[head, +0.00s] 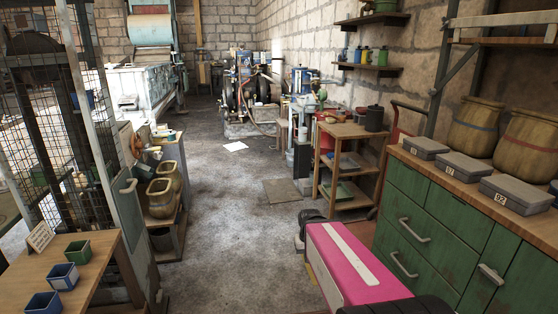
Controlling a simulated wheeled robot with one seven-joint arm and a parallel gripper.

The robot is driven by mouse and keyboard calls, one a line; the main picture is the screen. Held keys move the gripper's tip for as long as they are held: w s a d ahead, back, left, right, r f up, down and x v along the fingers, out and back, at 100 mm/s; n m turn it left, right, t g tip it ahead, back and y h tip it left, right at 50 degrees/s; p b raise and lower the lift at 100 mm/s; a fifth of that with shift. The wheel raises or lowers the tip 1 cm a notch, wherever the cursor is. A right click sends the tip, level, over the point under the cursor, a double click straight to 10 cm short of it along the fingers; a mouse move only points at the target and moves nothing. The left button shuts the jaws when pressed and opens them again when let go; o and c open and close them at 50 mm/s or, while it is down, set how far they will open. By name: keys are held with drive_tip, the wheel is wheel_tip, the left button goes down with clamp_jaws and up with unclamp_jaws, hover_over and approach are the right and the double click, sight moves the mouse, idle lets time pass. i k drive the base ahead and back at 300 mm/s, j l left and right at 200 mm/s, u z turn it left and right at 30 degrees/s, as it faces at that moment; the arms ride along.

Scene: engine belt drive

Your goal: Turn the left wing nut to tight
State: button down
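The engine (240,88) with its belt drive stands at the far end of the aisle, on a low block against the back wall. It is small in the head view. A dark wheel and a hose show on it. The left wing nut cannot be made out at this distance.
The grey floor aisle is open toward the engine, with a white paper (235,146) and a flat mat (282,191) on it. A wooden stand (345,131) and green cabinet (455,215) line the right. A shelf with pots (163,196) and a wire cage flank the left.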

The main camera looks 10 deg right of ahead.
sight(445, 24)
drive_tip(key=i+j, duration=0.1)
drive_tip(key=i, duration=0.4)
drive_tip(key=i+j+z, duration=0.1)
drive_tip(key=i, duration=0.4)
drive_tip(key=i+j, duration=0.2)
drive_tip(key=i, duration=0.3)
drive_tip(key=l+z, duration=0.05)
